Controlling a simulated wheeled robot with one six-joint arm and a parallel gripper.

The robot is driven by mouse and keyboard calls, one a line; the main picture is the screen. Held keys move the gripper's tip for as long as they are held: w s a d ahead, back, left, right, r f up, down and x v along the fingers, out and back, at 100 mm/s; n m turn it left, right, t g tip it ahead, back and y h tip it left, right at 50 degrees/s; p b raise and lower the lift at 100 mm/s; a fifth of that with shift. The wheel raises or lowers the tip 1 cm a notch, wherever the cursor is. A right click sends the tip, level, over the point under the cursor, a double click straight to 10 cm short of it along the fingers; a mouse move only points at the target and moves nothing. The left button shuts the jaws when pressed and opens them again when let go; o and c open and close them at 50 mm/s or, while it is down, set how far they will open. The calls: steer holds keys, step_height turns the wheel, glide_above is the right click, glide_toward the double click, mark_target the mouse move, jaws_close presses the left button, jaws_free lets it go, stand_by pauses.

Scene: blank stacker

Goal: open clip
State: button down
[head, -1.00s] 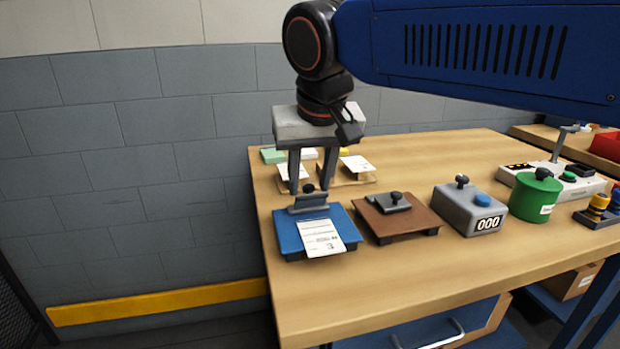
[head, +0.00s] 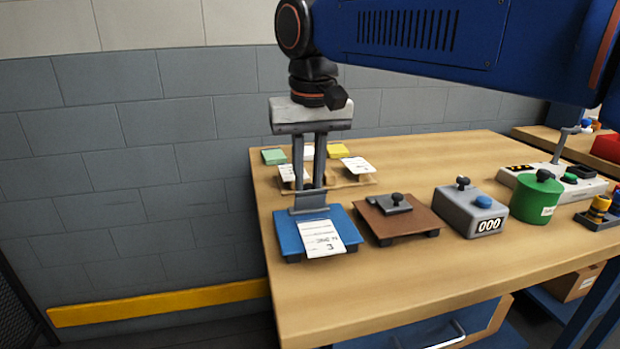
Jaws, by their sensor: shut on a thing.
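A blue board (head: 286,236) lies at the table's near left corner, with a white printed sheet (head: 322,239) on it. A grey metal clip (head: 310,202) stands at the board's back edge, over the sheet's upper end. My gripper (head: 308,186) points down just behind and above the clip, its two fingers close together. It is shut on the clip's knob, which the fingers hide. How far the clip's jaw is lifted off the sheet cannot be told.
A brown board (head: 420,222) with a similar knobbed clip stands just to the right. A grey counter box (head: 470,211) and a green canister (head: 536,199) follow. Behind the gripper is a low rack (head: 345,187) with cards and pads. The table's front is clear.

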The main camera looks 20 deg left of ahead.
steer(key=shift+w+a+f+g+h, duration=0.2)
steer(key=shift+w+g+h, duration=0.2)
steer(key=shift+g, duration=0.25)
steer(key=shift+w+a+f+g+h, duration=0.15)
steer(key=shift+w+a+g+h, duration=0.2)
steer(key=shift+g, duration=0.35)
steer(key=shift+w+a+f+g+h, duration=0.15)
steer(key=shift+w+g+h, duration=0.25)
steer(key=shift+g, duration=0.25)
steer(key=c, duration=1.6)
jaws_free()
steer(key=shift+c, duration=0.2)
steer(key=shift+s+d, duration=0.1)
steer(key=shift+s, duration=0.05)
